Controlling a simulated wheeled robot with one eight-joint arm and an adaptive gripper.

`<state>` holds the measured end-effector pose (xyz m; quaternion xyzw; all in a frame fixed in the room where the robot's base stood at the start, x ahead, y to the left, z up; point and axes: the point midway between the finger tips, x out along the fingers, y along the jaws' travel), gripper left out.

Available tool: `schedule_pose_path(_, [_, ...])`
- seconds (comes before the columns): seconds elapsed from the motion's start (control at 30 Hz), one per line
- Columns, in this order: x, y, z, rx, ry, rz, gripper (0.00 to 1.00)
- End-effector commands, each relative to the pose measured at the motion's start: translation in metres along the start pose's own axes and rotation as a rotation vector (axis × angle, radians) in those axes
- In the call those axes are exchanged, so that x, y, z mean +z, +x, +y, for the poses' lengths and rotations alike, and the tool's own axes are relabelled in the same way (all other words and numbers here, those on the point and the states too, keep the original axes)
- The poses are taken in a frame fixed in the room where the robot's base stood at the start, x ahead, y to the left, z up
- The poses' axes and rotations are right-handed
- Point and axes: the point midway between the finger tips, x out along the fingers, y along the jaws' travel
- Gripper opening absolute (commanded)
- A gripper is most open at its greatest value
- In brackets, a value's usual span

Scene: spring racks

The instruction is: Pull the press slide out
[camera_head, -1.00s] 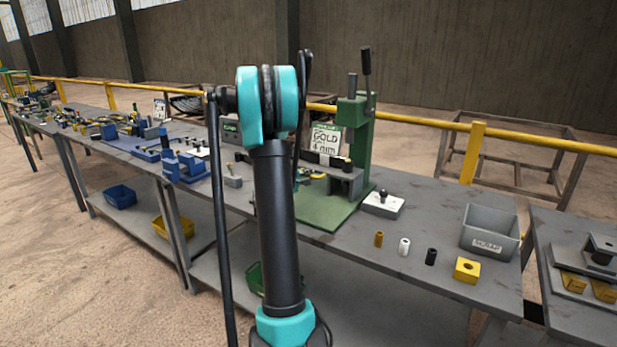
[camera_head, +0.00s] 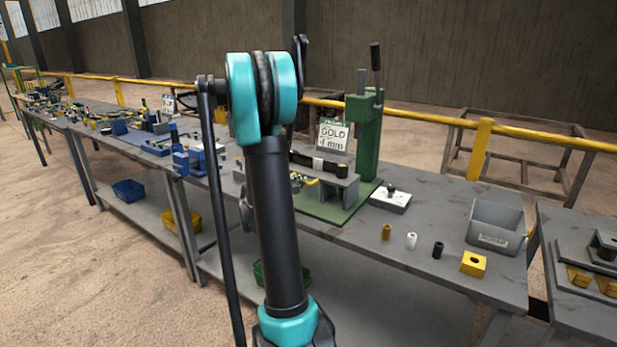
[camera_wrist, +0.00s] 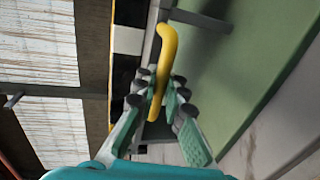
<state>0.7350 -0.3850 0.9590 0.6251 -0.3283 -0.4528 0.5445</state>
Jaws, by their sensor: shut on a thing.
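The green press (camera_head: 368,140) stands on its green base plate (camera_head: 335,211) on the bench. A grey bridge-like block (camera_head: 337,188), apparently the press slide, sits in front of the column, with a black bar with a white band (camera_head: 318,164) across its top. A yellow handle (camera_wrist: 164,50) runs between the fingers of my gripper (camera_wrist: 161,95) in the wrist view, and the fingers are shut on it. In the head view my arm hides most of my gripper; some yellow (camera_head: 303,180) shows beside the arm at the block's left.
A white block with a black knob (camera_head: 390,198) lies right of the press. Small cylinders (camera_head: 411,240), a yellow block (camera_head: 473,263) and a grey scrap bin (camera_head: 495,228) stand further right. A sign (camera_head: 333,136) stands behind the bar. Blue fixtures (camera_head: 190,160) stand left.

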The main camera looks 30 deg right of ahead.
Motion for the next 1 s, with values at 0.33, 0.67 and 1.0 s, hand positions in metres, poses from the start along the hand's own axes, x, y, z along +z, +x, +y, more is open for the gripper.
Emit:
schedule_pose_path(0.33, [0.000, -0.051, -0.011, 0.000, 0.000, 0.002, 0.00])
schedule_pose_path(0.67, [0.000, -0.060, -0.013, -0.002, 0.001, 0.001, 0.00])
schedule_pose_path(1.0, [0.000, -0.060, -0.013, -0.002, 0.001, 0.001, 0.27])
